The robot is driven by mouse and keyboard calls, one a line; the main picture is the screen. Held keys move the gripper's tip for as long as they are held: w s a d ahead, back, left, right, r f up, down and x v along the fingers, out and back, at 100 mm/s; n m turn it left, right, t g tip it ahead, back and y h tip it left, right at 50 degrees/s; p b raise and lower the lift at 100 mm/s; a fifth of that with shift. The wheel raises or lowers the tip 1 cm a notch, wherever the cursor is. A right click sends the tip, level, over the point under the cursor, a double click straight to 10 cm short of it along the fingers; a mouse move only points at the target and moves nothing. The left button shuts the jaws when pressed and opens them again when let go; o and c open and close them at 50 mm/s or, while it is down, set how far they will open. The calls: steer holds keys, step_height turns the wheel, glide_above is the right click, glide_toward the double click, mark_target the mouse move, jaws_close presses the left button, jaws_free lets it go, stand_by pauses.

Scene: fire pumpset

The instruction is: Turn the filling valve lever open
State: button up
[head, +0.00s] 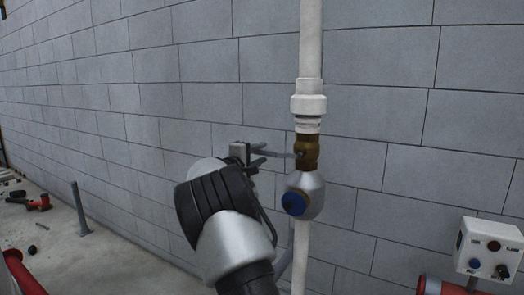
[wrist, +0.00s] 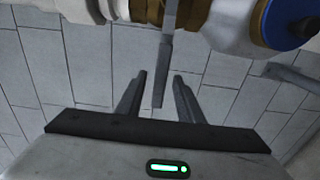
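The filling valve is a brass body (head: 307,152) on a vertical white pipe (head: 311,45) in front of the block wall. Its grey lever (head: 284,154) sticks out to the left, toward my gripper (head: 262,154). In the wrist view, the lever (wrist: 163,75) reaches down from the valve between the two fingers of my gripper (wrist: 160,85). The gripper is open, with a visible gap on each side of the lever. The lever's free end lies between the fingers. My wrist and arm hide part of the wall behind.
A silver round fitting with a blue cap (head: 293,203) sits just below the valve; the cap also shows in the wrist view (wrist: 287,22). A white control box (head: 489,250) stands at the lower right. A grey post (head: 80,208) stands on the floor at left.

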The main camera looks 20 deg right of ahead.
steer(key=shift+x, duration=0.8)
jaws_close()
step_height(320, 180, up, 2)
steer(key=m+b, duration=0.2)
steer(key=b, duration=0.2)
steer(key=shift+s, duration=0.1)
steer(key=s+r+m+b, duration=0.1)
steer(key=r+m+b, duration=0.1)
steer(key=d+r+m+b, duration=0.1)
steer(key=r+m+b, duration=0.1)
steer(key=b, duration=0.1)
steer(key=s+d+r+m+b, duration=0.1)
steer(key=r+m+b, duration=0.1)
steer(key=shift+s+r+m+b, duration=0.1)
steer(key=shift+s+m+b, duration=0.2)
steer(key=shift+m+b, duration=0.1)
steer(key=s+d+r+m+b, duration=0.4)
steer(key=s+m+b, duration=0.3)
steer(key=m, duration=0.2)
steer(key=shift+d+b, duration=0.4)
steer(key=shift+d, duration=0.4)
